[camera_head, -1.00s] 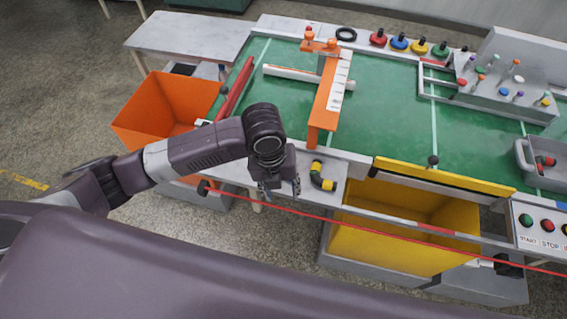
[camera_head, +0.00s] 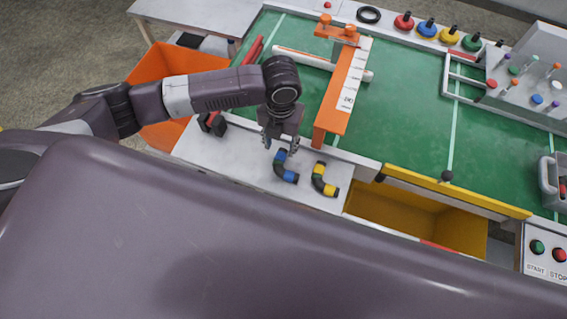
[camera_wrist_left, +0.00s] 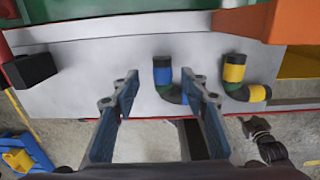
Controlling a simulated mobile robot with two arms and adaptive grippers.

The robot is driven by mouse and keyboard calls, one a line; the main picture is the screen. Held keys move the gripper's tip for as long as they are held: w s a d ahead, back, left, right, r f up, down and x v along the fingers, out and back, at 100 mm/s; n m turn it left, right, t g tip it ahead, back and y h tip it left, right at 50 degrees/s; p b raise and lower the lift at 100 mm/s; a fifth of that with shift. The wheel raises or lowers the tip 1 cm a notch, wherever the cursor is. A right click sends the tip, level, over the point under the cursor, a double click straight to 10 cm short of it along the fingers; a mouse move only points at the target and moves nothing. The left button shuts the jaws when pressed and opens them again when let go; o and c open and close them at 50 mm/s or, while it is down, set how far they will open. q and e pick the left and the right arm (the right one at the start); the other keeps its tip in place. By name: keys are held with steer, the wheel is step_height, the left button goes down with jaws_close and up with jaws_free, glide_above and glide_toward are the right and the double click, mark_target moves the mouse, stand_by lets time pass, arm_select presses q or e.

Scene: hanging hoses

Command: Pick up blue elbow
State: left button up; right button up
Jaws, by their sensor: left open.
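The blue elbow (camera_head: 282,168) is a short bent pipe with blue ends and a dark middle. It lies on the light grey shelf at the table's front, just below my left gripper (camera_head: 280,146) in the head view. In the left wrist view the blue elbow (camera_wrist_left: 166,78) shows between and beyond the two fingers of my left gripper (camera_wrist_left: 156,82), which are apart and empty. The right finger covers part of its lower end. A yellow elbow (camera_head: 321,181) lies just to its right and shows in the wrist view too (camera_wrist_left: 237,75).
An orange bracket (camera_head: 338,105) stands on the green table behind the elbows. A yellow bin (camera_head: 420,217) is to the right and an orange bin (camera_head: 150,68) to the left. A dark and red piece (camera_head: 212,123) lies on the shelf's left part.

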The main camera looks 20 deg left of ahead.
mark_target(282, 152)
arm_select(q)
steer(key=f, duration=0.2)
steer(key=shift+w+d+f+p, duration=0.15)
steer(key=shift+w+f+p, duration=0.05)
steer(key=shift+f+p, duration=0.1)
steer(key=shift+w+f, duration=0.1)
steer(key=shift+f, duration=0.8)
steer(key=c, duration=0.6)
jaws_close()
arm_select(e)
steer(key=shift+w+a+r, duration=0.2)
steer(key=shift+r, duration=0.35)
arm_select(q)
steer(key=shift+r, duration=0.1)
